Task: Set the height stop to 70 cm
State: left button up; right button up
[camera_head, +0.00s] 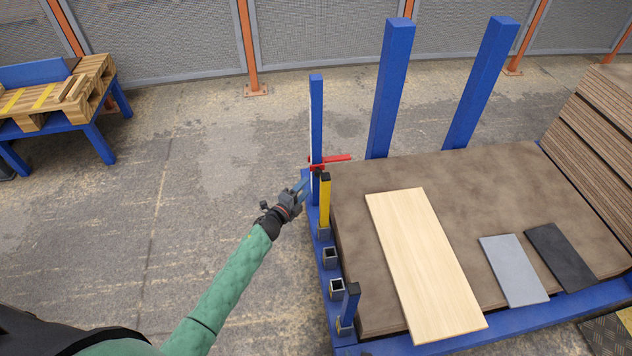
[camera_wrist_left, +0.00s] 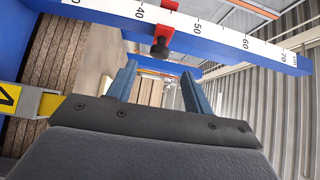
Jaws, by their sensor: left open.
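The height stop is a red slider with a red arm (camera_head: 335,159) on a blue upright post (camera_head: 316,110) at the cart's left corner. In the left wrist view the red slider (camera_wrist_left: 158,30) sits between the 40 and 50 marks of the white scale (camera_wrist_left: 232,36), with a black knob (camera_wrist_left: 161,48) on its near side. My left gripper (camera_head: 304,184) is beside the post, just below the slider. In the wrist view its two blue-grey fingers (camera_wrist_left: 158,86) are apart, with the knob ahead of the gap; I see no contact. My right gripper is not in view.
A yellow post (camera_head: 324,200) stands close by my left gripper. Square sockets (camera_head: 331,257) and a short blue post (camera_head: 350,303) line the cart's left edge. A light wooden board (camera_head: 425,265), a grey board (camera_head: 513,270) and a black board (camera_head: 562,256) lie on the brown deck.

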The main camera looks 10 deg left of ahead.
aim_at(317, 175)
pick_arm(q)
jog(key=shift+x, duration=3.95)
grip_shut()
